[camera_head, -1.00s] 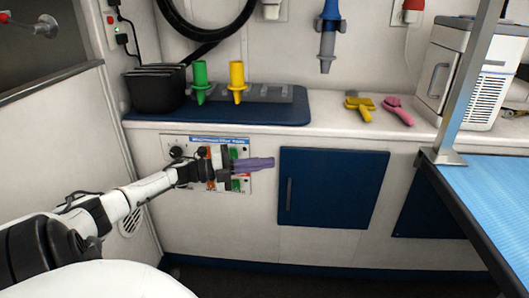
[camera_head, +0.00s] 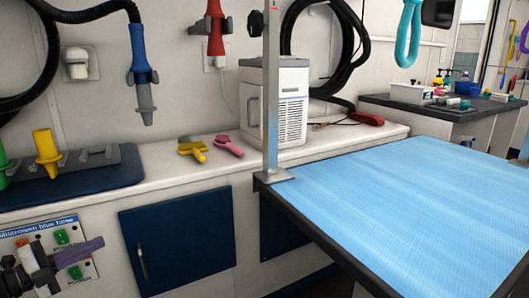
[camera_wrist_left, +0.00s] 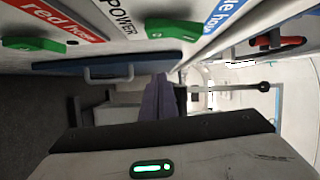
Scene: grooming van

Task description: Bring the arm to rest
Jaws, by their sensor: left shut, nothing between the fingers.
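My left gripper (camera_head: 98,245) is at the lower left of the head view. Its purple fingers are shut and hold nothing. They point right, in front of the switch panel (camera_head: 35,240), whose lettering ends in "blue hose". Green switches (camera_head: 61,237) show above and below the fingers. Whether the fingers touch the panel cannot be told. In the left wrist view, the purple fingers (camera_wrist_left: 158,102) show at the middle, with green switches (camera_wrist_left: 175,29) near the top edge. My right gripper is not in view.
A blue cabinet door (camera_head: 178,238) is right of the panel. The counter above holds a yellow brush (camera_head: 192,150), a pink brush (camera_head: 229,146) and a white machine (camera_head: 290,102). A blue-topped table (camera_head: 410,200) with a metal post (camera_head: 271,90) fills the right.

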